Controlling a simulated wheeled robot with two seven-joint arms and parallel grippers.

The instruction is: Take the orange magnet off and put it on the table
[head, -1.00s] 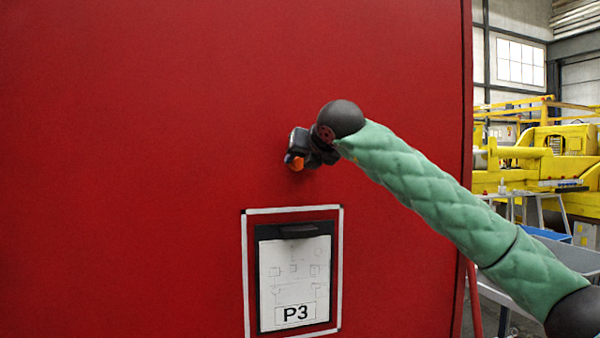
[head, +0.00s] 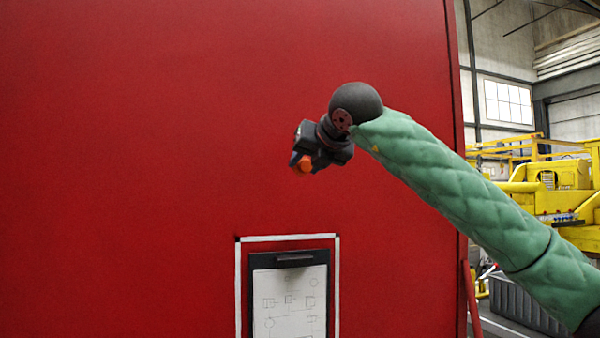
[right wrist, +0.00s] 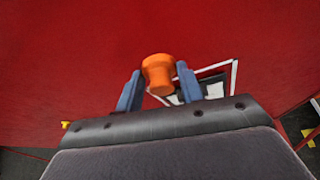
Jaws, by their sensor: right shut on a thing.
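The orange magnet (head: 305,164) is a small round knob held in my right gripper (head: 299,161), in front of the red panel (head: 130,150). I cannot tell the exact gap between magnet and panel. My left gripper is not in view. No table shows clearly in the head view.
A clipboard (head: 288,300) with a drawing sheet is on the panel inside a white frame (head: 337,290), below my right gripper. The panel's right edge is behind my right arm. Beyond it are yellow machinery (head: 550,185) and a dark grey bin (head: 520,303).

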